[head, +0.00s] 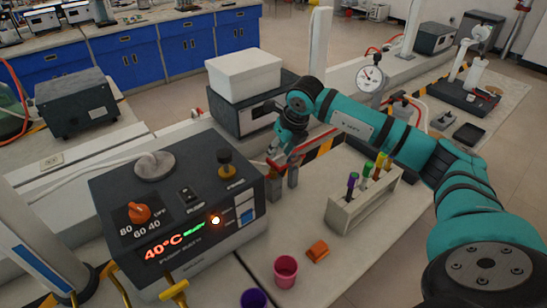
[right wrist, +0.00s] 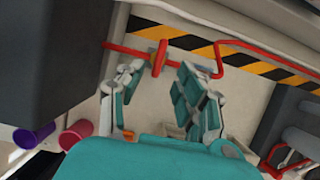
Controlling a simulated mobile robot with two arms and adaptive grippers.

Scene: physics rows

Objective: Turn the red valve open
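The red valve (right wrist: 160,58) shows in the right wrist view as a red handle on a thin red pipe. The pipe runs in front of a yellow-black striped band. My right gripper (right wrist: 160,72) is open, with one finger on each side of the valve handle and a gap to both. The handle is at the level of the fingertips; I cannot tell how deep it sits between them. In the head view my right gripper (head: 284,172) points down beside the grey heater box, and the valve is mostly hidden behind it. My left gripper is not in view.
The heater box (head: 205,251) with an orange knob stands close left of the right gripper. A rack (head: 350,212) of colored tubes stands to its right. A pink cup (head: 286,272), purple cup (head: 253,299) and orange block (head: 317,250) sit in front. A white box (head: 243,75) is behind.

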